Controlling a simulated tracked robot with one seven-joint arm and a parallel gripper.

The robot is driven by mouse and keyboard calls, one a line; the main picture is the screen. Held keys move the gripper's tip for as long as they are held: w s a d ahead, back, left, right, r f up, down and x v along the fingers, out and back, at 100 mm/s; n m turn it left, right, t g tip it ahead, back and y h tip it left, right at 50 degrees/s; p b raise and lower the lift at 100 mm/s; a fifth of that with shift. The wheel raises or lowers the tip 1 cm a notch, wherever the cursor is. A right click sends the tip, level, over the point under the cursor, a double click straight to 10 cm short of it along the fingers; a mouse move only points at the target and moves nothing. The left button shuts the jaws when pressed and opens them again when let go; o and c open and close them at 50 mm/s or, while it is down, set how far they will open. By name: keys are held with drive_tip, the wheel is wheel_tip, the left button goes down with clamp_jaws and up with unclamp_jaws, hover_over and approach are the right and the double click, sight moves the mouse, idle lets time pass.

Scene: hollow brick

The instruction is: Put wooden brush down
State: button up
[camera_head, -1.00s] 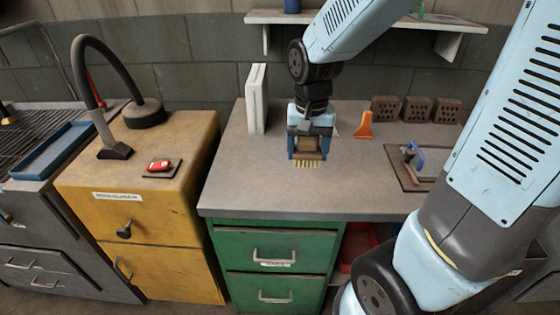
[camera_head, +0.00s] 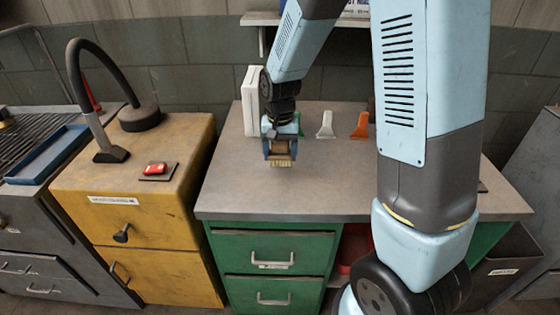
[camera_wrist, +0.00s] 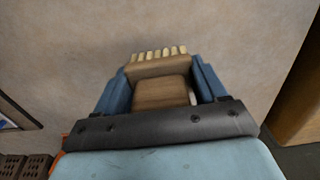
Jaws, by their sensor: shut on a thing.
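My gripper (camera_head: 279,153) is shut on the wooden brush (camera_head: 281,158), which has a brown body and pale bristles. The brush is over the left part of the grey workbench top (camera_head: 330,195); I cannot tell whether its bristles touch the top. In the wrist view the brush (camera_wrist: 160,92) sits between the two blue fingers of my gripper (camera_wrist: 160,85), with its bristles toward the top of the picture.
A white block (camera_head: 250,100) stands behind the brush at left. An orange scraper (camera_head: 361,126) and a white scraper (camera_head: 325,125) stand to the right. A yellow cabinet (camera_head: 150,180) with a red button (camera_head: 155,169) is left. The bench front is bare.

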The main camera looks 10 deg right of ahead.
sight(279, 161)
drive_tip(key=shift+w+a+f, duration=0.1)
drive_tip(key=shift+w+f, duration=0.25)
drive_tip(key=shift+f, duration=1.65)
drive_tip(key=shift+f, duration=0.1)
drive_tip(key=o, duration=1.4)
